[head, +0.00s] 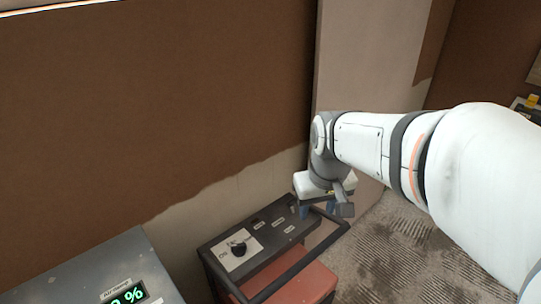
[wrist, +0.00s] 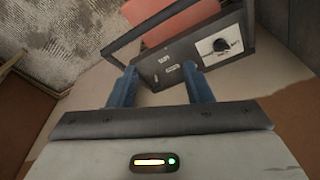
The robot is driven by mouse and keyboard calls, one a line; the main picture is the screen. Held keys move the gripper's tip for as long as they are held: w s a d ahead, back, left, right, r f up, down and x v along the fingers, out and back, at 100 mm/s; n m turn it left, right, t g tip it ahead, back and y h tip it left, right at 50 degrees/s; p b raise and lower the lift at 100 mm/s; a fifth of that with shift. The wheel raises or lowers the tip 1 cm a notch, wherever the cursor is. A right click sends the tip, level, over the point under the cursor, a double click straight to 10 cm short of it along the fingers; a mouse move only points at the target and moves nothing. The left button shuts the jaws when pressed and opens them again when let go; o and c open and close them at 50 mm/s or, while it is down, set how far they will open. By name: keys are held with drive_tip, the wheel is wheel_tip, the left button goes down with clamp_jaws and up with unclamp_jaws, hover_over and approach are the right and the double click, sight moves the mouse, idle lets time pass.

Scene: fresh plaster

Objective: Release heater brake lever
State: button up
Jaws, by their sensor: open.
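The heater is a cart-like unit with a dark top panel (head: 268,243) and a red body (head: 303,284). A black knob (head: 239,248) sits on a pale plate, with several small labels beside it. A black bar handle (head: 297,265) runs along its near side. The wrist view also shows the panel (wrist: 190,52), knob (wrist: 220,45) and red body (wrist: 172,24). My gripper (head: 318,209) is over the panel's far right end, by the handle's corner. In the wrist view my gripper (wrist: 161,76) has its blue fingers apart, empty. I cannot make out the brake lever.
A grey box (head: 90,275) with a green percent display stands at the lower left. A wall of brown plaster (head: 160,100) over a paler base rises behind the heater. A pale upright wall edge (head: 365,60) is behind my arm. Ridged grey floor (head: 400,260) lies to the right.

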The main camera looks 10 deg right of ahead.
drive_tip(key=w+f+n+g+b, duration=0.1)
drive_tip(key=w+f, duration=0.2)
drive_tip(key=w, duration=0.4)
drive_tip(key=w+f+n+b, duration=0.1)
drive_tip(key=w+f+b, duration=0.15)
drive_tip(key=w, duration=0.35)
drive_tip(key=n+g+b, duration=0.1)
drive_tip(key=n+b, duration=0.1)
drive_tip(key=n, duration=0.1)
hover_over(291, 201)
wheel_tip(291, 201, down, 13)
drive_tip(key=shift+s+a+f, duration=0.1)
drive_tip(key=shift+f, duration=0.25)
wheel_tip(291, 201, down, 7)
drive_tip(key=shift+f, duration=0.2)
drive_tip(key=shift+c, duration=0.5)
drive_tip(key=shift+b, duration=0.35)
drive_tip(key=c, duration=0.9)
